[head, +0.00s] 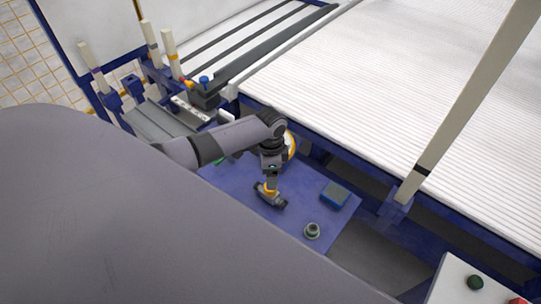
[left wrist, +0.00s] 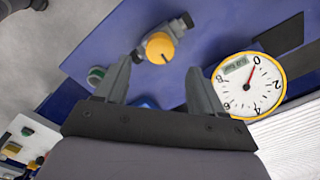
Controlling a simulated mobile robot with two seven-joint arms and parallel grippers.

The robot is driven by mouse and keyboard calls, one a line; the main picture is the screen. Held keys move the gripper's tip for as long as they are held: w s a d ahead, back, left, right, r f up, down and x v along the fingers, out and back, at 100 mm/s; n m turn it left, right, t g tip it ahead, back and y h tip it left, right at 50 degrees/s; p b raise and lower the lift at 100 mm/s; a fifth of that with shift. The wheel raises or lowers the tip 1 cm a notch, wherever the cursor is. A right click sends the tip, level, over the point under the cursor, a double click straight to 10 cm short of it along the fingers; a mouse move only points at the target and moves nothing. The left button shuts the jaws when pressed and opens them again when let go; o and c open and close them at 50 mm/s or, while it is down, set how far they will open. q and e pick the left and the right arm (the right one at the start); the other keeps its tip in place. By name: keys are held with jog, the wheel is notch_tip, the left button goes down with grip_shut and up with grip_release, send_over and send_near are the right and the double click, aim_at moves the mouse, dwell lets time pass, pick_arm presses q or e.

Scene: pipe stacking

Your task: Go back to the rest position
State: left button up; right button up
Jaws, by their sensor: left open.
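My left gripper (head: 272,179) hangs over the blue work table (head: 233,184) in the head view. In the left wrist view its two fingers stand apart, and the space between the fingertips (left wrist: 157,71) is empty. A dark pipe fitting with a yellow part (head: 270,196) lies on the table just below the gripper in the head view. It also shows beyond the fingertips in the left wrist view (left wrist: 160,46); I see no grip on it. My right gripper is not in view.
A round yellow-rimmed gauge (left wrist: 248,86) is close to the right finger; my arm partly hides it in the head view (head: 291,145). A blue block (head: 335,194) and a green-grey round fitting (head: 312,231) are on the table. A pale post (head: 468,95) stands right.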

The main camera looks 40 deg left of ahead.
pick_arm(q)
jog(key=shift+r, duration=0.65)
jog(key=shift+s+d+f, duration=0.1)
jog(key=shift+d+f, duration=0.05)
jog(key=s+d+f+n+t+h+p, duration=0.25)
jog(key=s+d+f+t, duration=0.2)
jog(key=s+d, duration=0.55)
jog(key=s+r+n+t+p, duration=0.1)
jog(key=s+r+n+t, duration=0.4)
jog(key=s+r, duration=0.3)
jog(key=shift+a+r+t+p, duration=0.4)
jog(key=shift+r+t, duration=0.15)
jog(key=shift+r, duration=0.2)
